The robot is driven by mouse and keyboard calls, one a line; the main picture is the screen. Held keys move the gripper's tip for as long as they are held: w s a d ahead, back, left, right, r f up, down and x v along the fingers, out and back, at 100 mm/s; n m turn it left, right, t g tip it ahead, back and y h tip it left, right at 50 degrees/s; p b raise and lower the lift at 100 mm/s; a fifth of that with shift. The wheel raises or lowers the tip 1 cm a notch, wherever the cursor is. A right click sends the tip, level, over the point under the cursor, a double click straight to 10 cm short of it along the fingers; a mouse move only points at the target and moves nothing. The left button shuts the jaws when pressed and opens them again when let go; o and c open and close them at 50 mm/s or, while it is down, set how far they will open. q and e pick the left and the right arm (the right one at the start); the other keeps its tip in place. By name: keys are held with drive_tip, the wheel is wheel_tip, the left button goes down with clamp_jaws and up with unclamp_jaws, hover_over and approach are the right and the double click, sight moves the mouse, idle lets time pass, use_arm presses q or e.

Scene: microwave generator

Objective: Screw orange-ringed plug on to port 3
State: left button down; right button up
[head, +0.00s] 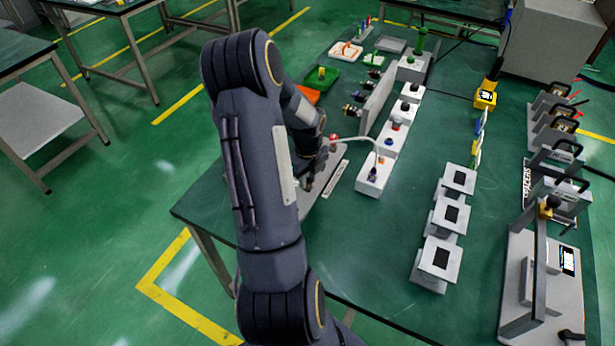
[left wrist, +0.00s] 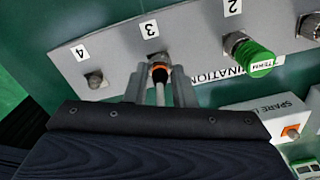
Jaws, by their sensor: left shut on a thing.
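The orange-ringed plug (left wrist: 160,72) has a black body and a white cable, and sits between the fingers of my left gripper (left wrist: 160,88) in the left wrist view. The fingers are shut on it. Its orange end is right at port 3 (left wrist: 157,58), below the "3" label on the grey panel (left wrist: 200,50); I cannot tell how far it is threaded on. In the head view, my left gripper (head: 310,180) is low over the grey panel (head: 330,190) at the table's near left edge, with the plug hidden by the arm. My right gripper is not in view.
Port 4 (left wrist: 95,79) is bare, to the left. A green terminator (left wrist: 255,58) is on port 2, to the right. A white "SPARE" box (left wrist: 265,118) lies close by. In the head view, a white cable (head: 350,137) arches to a white block (head: 375,175).

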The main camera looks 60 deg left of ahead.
use_arm(q)
drive_tip(key=c, duration=1.2)
unclamp_jaws()
wheel_tip(320, 180, up, 8)
drive_tip(key=shift+f, duration=0.1)
